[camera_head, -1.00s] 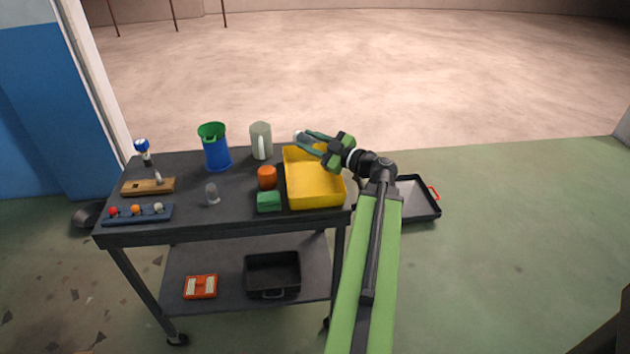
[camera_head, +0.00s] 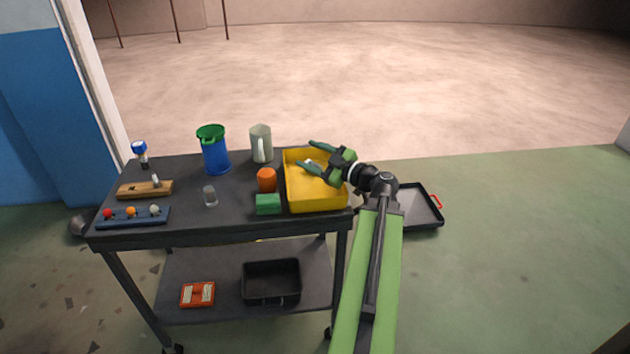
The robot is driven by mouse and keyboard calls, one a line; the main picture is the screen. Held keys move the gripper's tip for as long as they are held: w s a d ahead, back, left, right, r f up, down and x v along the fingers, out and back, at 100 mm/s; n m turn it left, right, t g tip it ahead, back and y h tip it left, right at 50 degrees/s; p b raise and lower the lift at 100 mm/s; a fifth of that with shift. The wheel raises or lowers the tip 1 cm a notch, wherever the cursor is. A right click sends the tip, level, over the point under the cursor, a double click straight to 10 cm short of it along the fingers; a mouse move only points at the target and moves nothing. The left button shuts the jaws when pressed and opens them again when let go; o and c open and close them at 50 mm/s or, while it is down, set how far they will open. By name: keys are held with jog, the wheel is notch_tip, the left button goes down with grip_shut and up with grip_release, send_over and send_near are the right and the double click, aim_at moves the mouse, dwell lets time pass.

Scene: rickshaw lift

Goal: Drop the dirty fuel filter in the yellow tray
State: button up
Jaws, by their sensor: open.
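The yellow tray (camera_head: 318,200) sits at the right end of the dark cart top. My gripper (camera_head: 306,155) is over the tray's far part with its two green fingers spread apart. A small pale object (camera_head: 310,162), which looks like the fuel filter, shows between the fingers within the tray's outline. It is partly hidden by the near finger, and I cannot tell whether it rests on the tray floor.
An orange cylinder (camera_head: 267,180) and a green block (camera_head: 268,204) stand close to the tray's left side. A grey jug (camera_head: 261,144) and a blue container with green rim (camera_head: 215,152) stand behind. A black tray (camera_head: 418,210) lies on the floor at right.

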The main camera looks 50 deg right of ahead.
jog(key=shift+r, duration=0.1)
jog(key=s+d+r+p, duration=0.3)
jog(key=s+r+p, duration=0.7)
jog(key=s+p, duration=0.1)
jog(key=shift+d+r, duration=0.35)
jog(key=shift+r, duration=0.05)
